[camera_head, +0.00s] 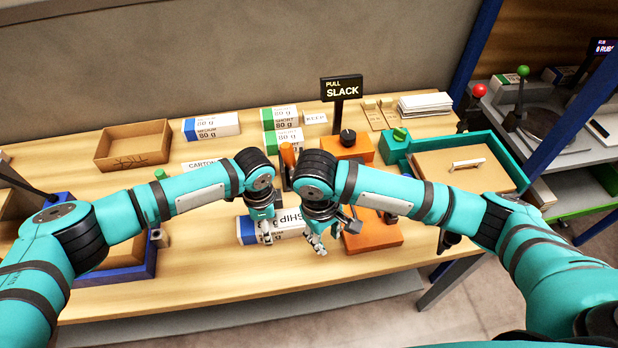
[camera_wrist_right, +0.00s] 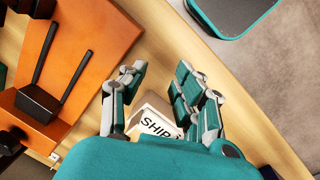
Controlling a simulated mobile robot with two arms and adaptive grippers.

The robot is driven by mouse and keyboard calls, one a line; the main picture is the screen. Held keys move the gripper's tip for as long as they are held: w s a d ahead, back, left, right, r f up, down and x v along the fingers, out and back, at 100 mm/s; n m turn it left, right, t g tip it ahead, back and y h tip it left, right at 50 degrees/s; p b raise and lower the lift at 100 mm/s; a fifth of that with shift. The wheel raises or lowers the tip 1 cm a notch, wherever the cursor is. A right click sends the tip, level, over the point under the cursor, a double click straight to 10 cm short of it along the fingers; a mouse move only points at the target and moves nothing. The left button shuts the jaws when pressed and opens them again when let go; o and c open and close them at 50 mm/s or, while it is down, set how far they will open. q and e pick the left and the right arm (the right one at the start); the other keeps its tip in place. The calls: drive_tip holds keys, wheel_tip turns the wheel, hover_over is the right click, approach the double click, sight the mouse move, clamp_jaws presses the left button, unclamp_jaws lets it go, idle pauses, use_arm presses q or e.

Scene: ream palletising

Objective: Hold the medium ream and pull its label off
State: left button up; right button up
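The medium ream (camera_head: 246,229), a white block with a blue end, lies at the front of the wooden table. A white label reading SHIP (camera_head: 291,220) is on its right part; the label (camera_wrist_right: 158,125) also shows in the right wrist view. My left gripper (camera_head: 266,236) is down at the ream near the blue end; its fingers are too small to tell whether they grip. My right gripper (camera_head: 317,243) is beside the ream's right end. In the right wrist view its fingers (camera_wrist_right: 162,80) are spread, with the labelled end visible between their bases.
An orange fixture (camera_head: 375,238) stands just right of the ream. Another blue-ended ream (camera_head: 210,127) and green-ended reams (camera_head: 279,117) lie behind. A cardboard tray (camera_head: 132,147) is at the back left, a teal bin (camera_head: 484,143) at the right. The SLACK sign (camera_head: 341,88) stands at the back.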

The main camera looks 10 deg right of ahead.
drive_tip(key=w+a+r+m+y, duration=0.1)
drive_tip(key=w+a+r+m, duration=0.1)
drive_tip(key=w+r+m, duration=0.5)
drive_tip(key=f, duration=0.3)
drive_tip(key=f+n, duration=0.1)
drive_tip(key=f, duration=0.2)
drive_tip(key=f+n, duration=0.1)
drive_tip(key=f, duration=0.1)
drive_tip(key=shift+w+a+f, duration=0.15)
drive_tip(key=shift+w+f, duration=0.15)
drive_tip(key=shift+f, duration=0.1)
clamp_jaws()
drive_tip(key=shift+r, duration=0.1)
drive_tip(key=shift+r, duration=2.2)
drive_tip(key=shift+r, duration=0.1)
